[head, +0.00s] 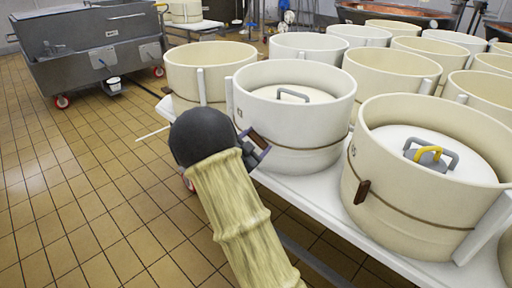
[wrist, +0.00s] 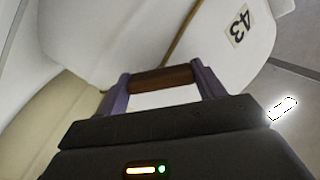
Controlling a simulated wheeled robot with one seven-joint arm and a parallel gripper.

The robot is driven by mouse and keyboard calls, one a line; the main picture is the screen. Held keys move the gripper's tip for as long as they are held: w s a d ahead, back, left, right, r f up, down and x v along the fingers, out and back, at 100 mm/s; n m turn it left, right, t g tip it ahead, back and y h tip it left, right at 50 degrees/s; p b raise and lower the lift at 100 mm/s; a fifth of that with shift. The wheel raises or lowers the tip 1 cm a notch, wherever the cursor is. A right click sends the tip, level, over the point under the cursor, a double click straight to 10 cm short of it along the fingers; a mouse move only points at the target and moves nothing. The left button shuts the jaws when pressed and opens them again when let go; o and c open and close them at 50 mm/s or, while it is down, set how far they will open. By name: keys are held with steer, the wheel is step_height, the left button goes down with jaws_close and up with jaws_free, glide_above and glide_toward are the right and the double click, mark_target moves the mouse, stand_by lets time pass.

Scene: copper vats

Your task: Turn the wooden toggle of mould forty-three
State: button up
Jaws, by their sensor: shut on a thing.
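Mould forty-three (head: 320,133) is a white round tub on the table's near edge, with a lid and a grey handle inside it. Its label "43" (wrist: 239,26) shows upside down in the wrist view. The brown wooden toggle (wrist: 160,78) lies crosswise between the two purple fingers of my gripper (wrist: 163,84), against the mould's white wall. In the head view my gripper (head: 254,150) reaches the mould's near left side, and the toggle (head: 259,138) shows partly there. My gripper is shut on the toggle. A thin brown cord (head: 310,149) runs around the mould.
A cream mould (head: 425,220) with its own toggle (head: 362,191) and a yellow-marked lid handle stands close at the right. Another cream mould (head: 181,79) stands at the left. More stand behind. The white table edge (head: 300,207) runs below. Tiled floor is clear at left.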

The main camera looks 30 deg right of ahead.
steer(key=m+b, duration=0.6)
steer(key=shift+f, duration=0.3)
steer(key=m+b, duration=0.2)
steer(key=m, duration=0.1)
steer(key=shift+b, duration=0.35)
steer(key=shift+r+m+b, duration=0.2)
steer(key=shift+m+b, duration=0.95)
steer(key=shift+m, duration=0.05)
steer(key=o, duration=1)
steer(key=shift+r, duration=0.1)
